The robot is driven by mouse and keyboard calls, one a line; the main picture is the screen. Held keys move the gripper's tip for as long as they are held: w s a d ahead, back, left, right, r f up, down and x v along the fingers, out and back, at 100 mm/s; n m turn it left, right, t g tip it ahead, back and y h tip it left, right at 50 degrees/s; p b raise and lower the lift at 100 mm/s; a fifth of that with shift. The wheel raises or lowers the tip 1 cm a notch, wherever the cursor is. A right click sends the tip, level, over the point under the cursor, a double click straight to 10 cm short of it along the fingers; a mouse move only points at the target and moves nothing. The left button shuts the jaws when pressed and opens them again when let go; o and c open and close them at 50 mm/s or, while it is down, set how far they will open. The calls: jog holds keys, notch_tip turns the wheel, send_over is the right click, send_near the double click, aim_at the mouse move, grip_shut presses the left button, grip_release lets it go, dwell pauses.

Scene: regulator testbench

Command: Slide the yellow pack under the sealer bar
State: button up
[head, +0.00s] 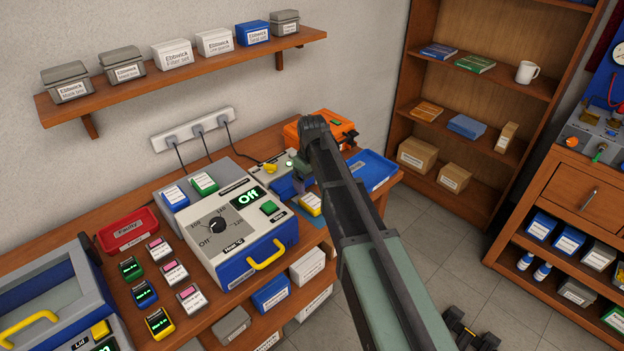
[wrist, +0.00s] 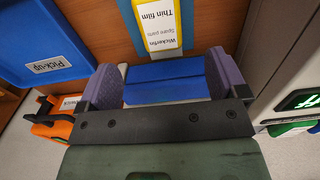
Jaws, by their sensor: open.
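The yellow pack (head: 311,204) lies near the bench's front edge, right of the large oven-like unit. In the wrist view the pack (wrist: 157,20), with a white "Thin film" label, shows upside down beyond the fingers. The sealer seems to be the small grey and blue unit (head: 266,176) behind it; its bar cannot be told apart, being partly behind my arm. My gripper (head: 303,183) is by this unit, partly hidden by my arm. In the wrist view my gripper (wrist: 163,82) is open, its purple fingers apart, with a blue surface between them. The pack is not between the fingers.
A blue "Pick-up" tray (head: 372,170) lies right of my gripper, and an orange case (head: 335,130) stands behind. The large unit (head: 237,232) with a dial and yellow handle stands close on the left. A wall shelf (head: 190,72) with boxes hangs above.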

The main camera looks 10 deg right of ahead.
aim_at(311, 200)
notch_tip(311, 200, down, 9)
jog(key=b, duration=0.8)
jog(key=shift+f, duration=0.1)
jog(key=shift+c, duration=0.4)
jog(key=c, duration=0.9)
jog(key=shift+w, duration=0.15)
jog(key=shift+c, duration=0.2)
